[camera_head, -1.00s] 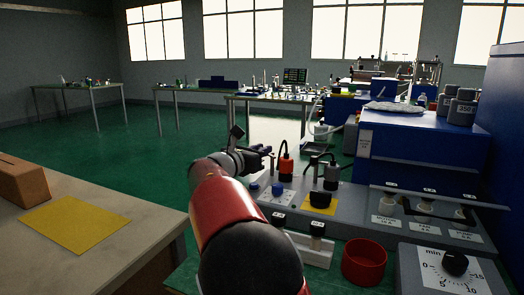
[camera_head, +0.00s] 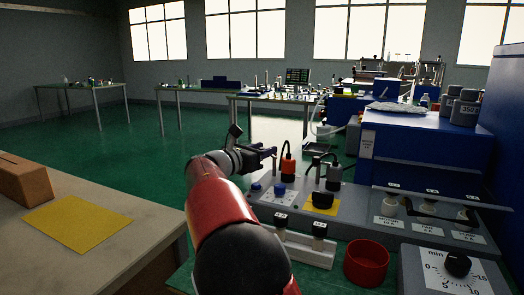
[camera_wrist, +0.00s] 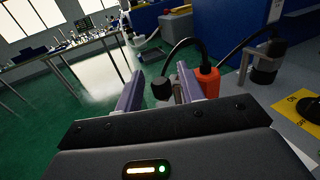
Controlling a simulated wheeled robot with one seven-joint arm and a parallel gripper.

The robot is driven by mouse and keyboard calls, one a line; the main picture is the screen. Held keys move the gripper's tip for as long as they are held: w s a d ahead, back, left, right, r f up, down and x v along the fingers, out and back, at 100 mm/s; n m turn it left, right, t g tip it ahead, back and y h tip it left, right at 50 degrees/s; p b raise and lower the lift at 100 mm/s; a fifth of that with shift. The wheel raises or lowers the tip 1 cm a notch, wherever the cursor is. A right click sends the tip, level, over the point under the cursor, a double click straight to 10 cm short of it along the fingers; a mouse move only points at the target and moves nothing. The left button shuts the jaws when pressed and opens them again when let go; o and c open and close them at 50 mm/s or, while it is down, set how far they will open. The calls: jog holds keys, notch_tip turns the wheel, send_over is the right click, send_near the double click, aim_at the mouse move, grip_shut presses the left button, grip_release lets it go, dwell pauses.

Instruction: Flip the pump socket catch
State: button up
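My gripper (camera_head: 268,153) reaches over the left end of the grey panel, just left of the orange plug (camera_head: 288,166). In the wrist view its two fingers (camera_wrist: 158,88) are apart. A small black round knob (camera_wrist: 161,89) and a thin metallic piece show between or just beyond them; I cannot tell whether a finger touches either. The orange plug (camera_wrist: 208,82) with its black cable stands right beside the right finger. A grey-black plug (camera_head: 333,177) stands further right and also shows in the wrist view (camera_wrist: 265,66). I cannot make out for certain which part is the pump socket catch.
A black rotary switch (camera_head: 322,201) sits on a yellow plate. A blue button (camera_head: 279,190), a red cup (camera_head: 367,262) and a timer dial (camera_head: 458,264) are nearby. The blue cabinet (camera_head: 415,150) rises behind at right. A table with a yellow sheet (camera_head: 77,224) is at left.

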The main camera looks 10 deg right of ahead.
jog(key=v, duration=0.7)
jog(key=shift+s+a+b, duration=0.25)
jog(key=shift+a+b, duration=0.1)
jog(key=shift+b, duration=0.05)
dwell(0.4)
